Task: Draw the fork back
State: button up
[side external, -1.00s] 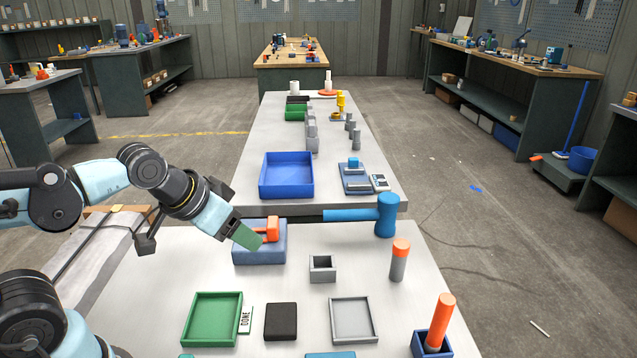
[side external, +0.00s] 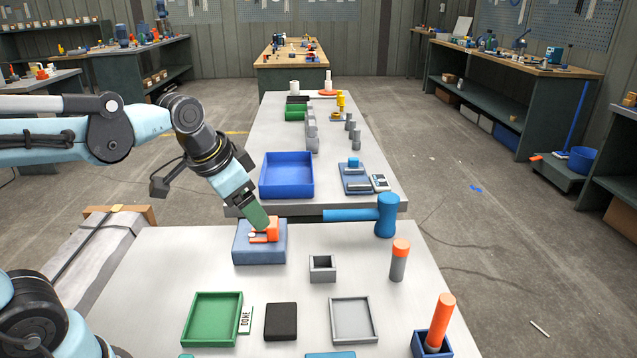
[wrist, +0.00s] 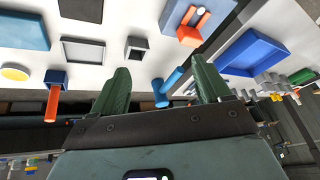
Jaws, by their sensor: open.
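The orange fork (side external: 272,231) sits on a blue-grey block (side external: 259,252) near the back left of the near table. A pale round spot shows at its left end. It also shows in the wrist view (wrist: 187,33), at the upper right on its block. My gripper (side external: 264,227) points steeply down at the fork in the side view and its green fingers cover part of it. In the wrist view my gripper's fingers (wrist: 159,66) are apart with nothing held between them. The fork lies beyond the right finger there. I cannot tell whether a finger touches it.
A blue mallet (side external: 386,216) is to the right of the block, and a small grey box (side external: 322,268) is nearer. A blue tray (side external: 287,191) stands behind on the far table. A green tray (side external: 187,320) and an orange-topped grey peg (side external: 398,266) stand further forward.

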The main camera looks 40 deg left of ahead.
jog(key=w+a+r+m+g, duration=0.1)
jog(key=w+a+m+g, duration=0.15)
jog(key=w, duration=0.25)
jog(key=m+g, duration=0.3)
jog(key=m, duration=0.1)
send_over(272, 222)
jog(key=f, duration=0.1)
jog(key=shift+t, duration=0.25)
notch_tip(272, 222, down, 12)
jog(key=shift+w+f, duration=0.1)
